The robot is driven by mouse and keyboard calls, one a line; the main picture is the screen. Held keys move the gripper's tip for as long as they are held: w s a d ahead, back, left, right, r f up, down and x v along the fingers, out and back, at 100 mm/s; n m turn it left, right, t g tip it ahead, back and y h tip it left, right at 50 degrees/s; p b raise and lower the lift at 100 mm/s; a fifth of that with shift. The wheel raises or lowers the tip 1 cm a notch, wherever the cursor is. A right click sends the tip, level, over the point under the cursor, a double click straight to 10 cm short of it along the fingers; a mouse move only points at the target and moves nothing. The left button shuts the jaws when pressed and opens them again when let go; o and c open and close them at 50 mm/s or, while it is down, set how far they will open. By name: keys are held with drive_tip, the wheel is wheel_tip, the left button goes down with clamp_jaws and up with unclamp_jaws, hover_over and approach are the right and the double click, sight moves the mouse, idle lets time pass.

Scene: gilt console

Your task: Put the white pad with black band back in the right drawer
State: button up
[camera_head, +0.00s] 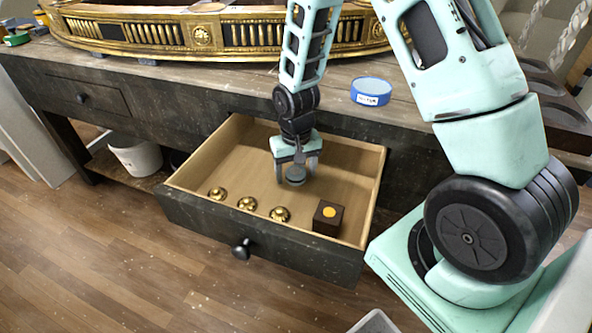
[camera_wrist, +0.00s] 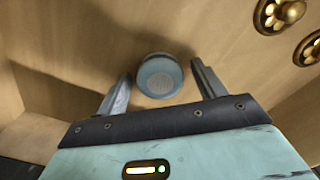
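The right drawer (camera_head: 262,242) is pulled open, its pale wooden inside showing. A round grey-white pad with a darker band (camera_head: 295,174) is in the drawer, toward the back right. It also shows in the wrist view (camera_wrist: 160,77), its pale face toward the camera. My gripper (camera_head: 297,170) reaches down into the drawer over the pad. In the wrist view its two fingers (camera_wrist: 162,85) are apart, one on each side of the pad, with a gap visible on both sides. The pad seems to rest on the drawer floor, but its underside is hidden.
Several brass knobs (camera_head: 247,203) and a dark box with a yellow dot (camera_head: 328,217) lie along the drawer's front. A gilt frame piece (camera_head: 180,32) covers the bench's back. The left drawer (camera_head: 85,98) is shut.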

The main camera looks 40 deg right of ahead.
sight(296, 171)
drive_tip(key=shift+r, duration=0.1)
wheel_tip(296, 171, up, 12)
drive_tip(key=p, duration=0.2)
drive_tip(key=s+a+r+n, duration=0.3)
drive_tip(key=s+a, duration=0.2)
drive_tip(key=a, duration=0.2)
drive_tip(key=s+a+r+n, duration=0.2)
drive_tip(key=s+a+r, duration=0.15)
drive_tip(key=a, duration=0.25)
drive_tip(key=s+a+r+n, duration=0.1)
drive_tip(key=s+a+n, duration=0.1)
drive_tip(key=s, duration=0.4)
drive_tip(key=s+a+r+n, duration=0.1)
drive_tip(key=s+a+n, duration=0.2)
drive_tip(key=s, duration=0.4)
drive_tip(key=shift+s+a+n+y, duration=0.15)
drive_tip(key=shift+a+n+y, duration=0.15)
drive_tip(key=shift+n, duration=0.2)
wheel_tip(296, 171, up, 10)
drive_tip(key=p, duration=0.9)
drive_tip(key=shift+f, duration=0.25)
